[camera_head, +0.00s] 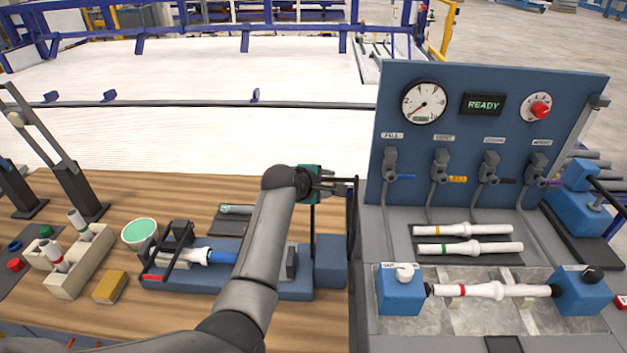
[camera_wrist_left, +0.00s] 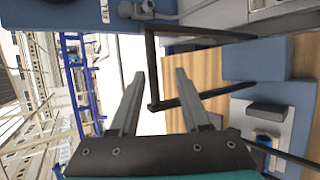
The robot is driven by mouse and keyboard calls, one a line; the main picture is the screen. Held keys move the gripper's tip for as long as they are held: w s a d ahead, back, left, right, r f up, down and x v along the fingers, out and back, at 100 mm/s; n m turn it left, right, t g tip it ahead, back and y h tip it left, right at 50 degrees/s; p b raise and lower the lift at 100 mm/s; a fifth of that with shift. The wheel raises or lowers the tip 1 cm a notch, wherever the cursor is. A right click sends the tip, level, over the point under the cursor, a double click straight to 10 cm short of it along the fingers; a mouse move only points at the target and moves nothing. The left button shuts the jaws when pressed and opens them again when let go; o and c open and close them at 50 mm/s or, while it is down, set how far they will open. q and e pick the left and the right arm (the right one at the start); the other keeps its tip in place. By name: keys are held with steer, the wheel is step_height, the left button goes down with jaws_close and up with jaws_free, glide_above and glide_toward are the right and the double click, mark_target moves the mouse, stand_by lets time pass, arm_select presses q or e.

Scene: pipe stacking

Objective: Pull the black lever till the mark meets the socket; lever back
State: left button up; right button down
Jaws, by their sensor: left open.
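My left gripper (camera_head: 338,187) is open beside the control panel, above the right end of the blue bench fixture (camera_head: 215,279). A black lever (camera_head: 352,222) rises near its fingertips. In the left wrist view the black lever (camera_wrist_left: 152,70) shows as a bent bar just beyond the open fingers (camera_wrist_left: 160,84); I cannot tell whether they touch it. A white pipe with a blue section (camera_head: 196,255) lies in the fixture. My left arm hides the fixture's middle, so I cannot see the mark or socket clearly. My right gripper is not in view.
The blue panel (camera_head: 580,90) with gauge, READY display and valves stands close on the right. White pipes (camera_head: 462,230) lie before it.

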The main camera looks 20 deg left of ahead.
arm_select(q)
steer(key=v, duration=0.7)
steer(key=shift+s+p, duration=0.35)
steer(key=shift+p, duration=0.05)
steer(key=shift+a+r, duration=0.1)
